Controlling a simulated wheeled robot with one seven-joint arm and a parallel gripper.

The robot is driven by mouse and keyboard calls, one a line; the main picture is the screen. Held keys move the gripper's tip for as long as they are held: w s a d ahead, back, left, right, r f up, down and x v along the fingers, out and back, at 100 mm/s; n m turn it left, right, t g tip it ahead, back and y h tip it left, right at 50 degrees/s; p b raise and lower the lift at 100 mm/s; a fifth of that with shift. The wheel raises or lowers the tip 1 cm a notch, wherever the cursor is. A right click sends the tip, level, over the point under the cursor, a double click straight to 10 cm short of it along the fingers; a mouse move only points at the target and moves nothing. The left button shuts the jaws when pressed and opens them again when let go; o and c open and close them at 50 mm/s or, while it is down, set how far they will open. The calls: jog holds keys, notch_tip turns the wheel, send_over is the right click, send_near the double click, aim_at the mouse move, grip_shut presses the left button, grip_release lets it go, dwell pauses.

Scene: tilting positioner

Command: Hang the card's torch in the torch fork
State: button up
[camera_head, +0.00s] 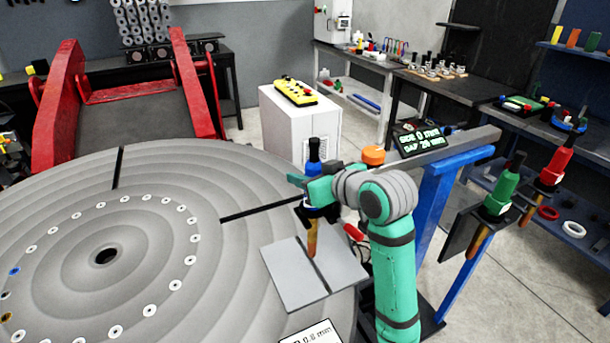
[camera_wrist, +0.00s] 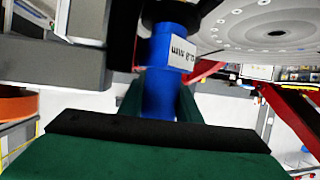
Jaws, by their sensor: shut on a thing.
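The blue torch (camera_head: 311,198) stands about upright in my gripper (camera_head: 308,186), with a black top and a copper-coloured nozzle pointing down over the grey plates. In the wrist view the torch (camera_wrist: 170,85) is between my green jaws, which are shut on it. Its white label (camera_wrist: 181,54) is upside down and ends in "mm". A black part crosses the torch at the fork end; whether it is the fork or a collar I cannot tell. The beam (camera_head: 470,138) ends behind my arm. A card (camera_head: 313,334) at the bottom edge reads about "0.8 mm".
A green torch (camera_head: 497,200) and a red torch (camera_head: 555,165) hang in holders at right. A display (camera_head: 420,139) reads side 0 mm, gap 20 mm. An orange knob (camera_head: 373,155) sits beside my arm. The round table (camera_head: 100,210) fills the left.

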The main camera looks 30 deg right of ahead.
jog(key=shift+s+a+f, duration=0.1)
jog(key=shift+s+f, duration=0.05)
jog(key=shift+f, duration=0.05)
dwell(0.6)
jog(key=o, duration=1.1)
jog(key=shift+o, duration=0.2)
jog(key=shift+f, duration=0.1)
jog(key=v, duration=1.1)
